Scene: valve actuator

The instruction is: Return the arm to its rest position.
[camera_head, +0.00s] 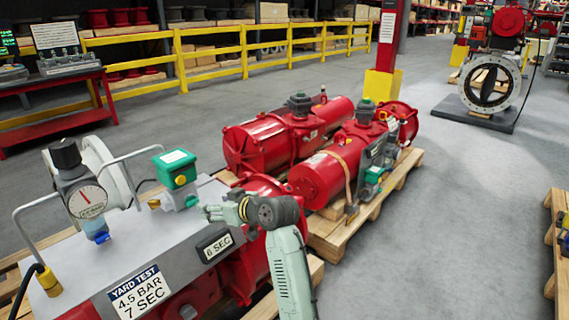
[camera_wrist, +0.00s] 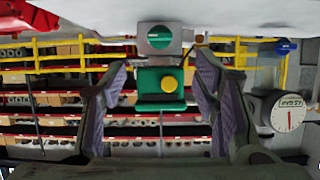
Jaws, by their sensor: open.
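My gripper (camera_head: 210,212) is at the end of my pale green arm (camera_head: 290,275), low over the grey panel on the red actuator. In the wrist view my gripper (camera_wrist: 161,68) is open, with one finger on each side of a green block (camera_wrist: 147,102) with a yellow knob. Nothing shows held between the fingers. In the head view the green block (camera_head: 175,170) stands on the panel behind and left of the fingertips, apart from them. The wrist view appears upside down.
The gauge also shows in the wrist view (camera_wrist: 290,113). Red actuators (camera_head: 262,143) on a pallet lie beyond. Grey floor (camera_head: 470,220) is clear at right.

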